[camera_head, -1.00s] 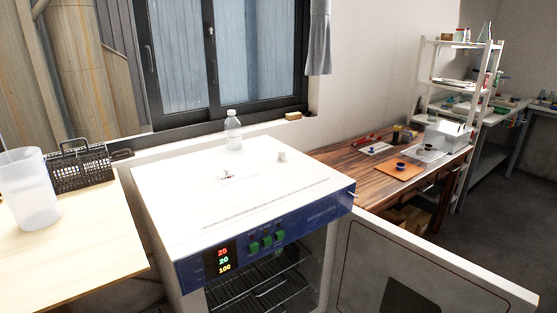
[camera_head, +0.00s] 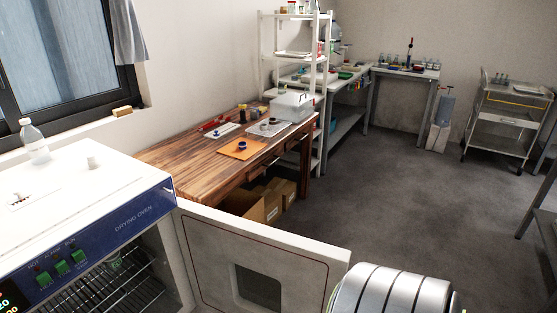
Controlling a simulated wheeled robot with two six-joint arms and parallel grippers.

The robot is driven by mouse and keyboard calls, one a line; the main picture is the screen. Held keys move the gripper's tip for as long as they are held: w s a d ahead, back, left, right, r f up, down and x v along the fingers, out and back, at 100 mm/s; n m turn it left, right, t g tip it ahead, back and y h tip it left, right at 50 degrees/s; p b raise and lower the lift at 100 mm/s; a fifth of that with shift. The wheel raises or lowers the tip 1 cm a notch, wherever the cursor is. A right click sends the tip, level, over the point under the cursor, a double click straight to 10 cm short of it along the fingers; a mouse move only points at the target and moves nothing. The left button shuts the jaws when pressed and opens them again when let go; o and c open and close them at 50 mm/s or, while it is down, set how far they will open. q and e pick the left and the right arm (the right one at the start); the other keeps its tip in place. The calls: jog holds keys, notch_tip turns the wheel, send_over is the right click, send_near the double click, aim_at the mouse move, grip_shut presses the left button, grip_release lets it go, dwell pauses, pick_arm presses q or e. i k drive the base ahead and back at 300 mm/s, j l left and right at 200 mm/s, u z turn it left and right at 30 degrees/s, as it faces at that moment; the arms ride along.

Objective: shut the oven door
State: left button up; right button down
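The drying oven (camera_head: 128,222) stands at the left, a white box with a blue front panel and green switches. Its door (camera_head: 210,262) is open, swung out to the right, with its inner face and dark window showing. The wire racks (camera_head: 110,290) inside are visible through the opening. A silver and black ribbed part of my own arm shows at the bottom right, in front of the door's lower right corner. Neither gripper is in view.
A bottle (camera_head: 34,141) stands on the oven top. A wooden table (camera_head: 190,157) with an orange tray stands behind the door, with cardboard boxes (camera_head: 262,204) below. A white shelf (camera_head: 264,70) and a trolley (camera_head: 503,117) stand further back.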

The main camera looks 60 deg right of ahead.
aim_at(234, 263)
jog(key=k+l+u, duration=0.1)
jog(key=l, duration=0.4)
jog(key=k+l+u, duration=0.15)
jog(key=l, duration=0.3)
jog(key=k+l+u, duration=0.1)
jog(key=k+l, duration=0.2)
jog(key=l, duration=0.15)
jog(key=k+l+u, duration=0.15)
jog(key=l, duration=0.3)
jog(key=k+l+u, duration=0.1)
jog(key=k+l, duration=0.25)
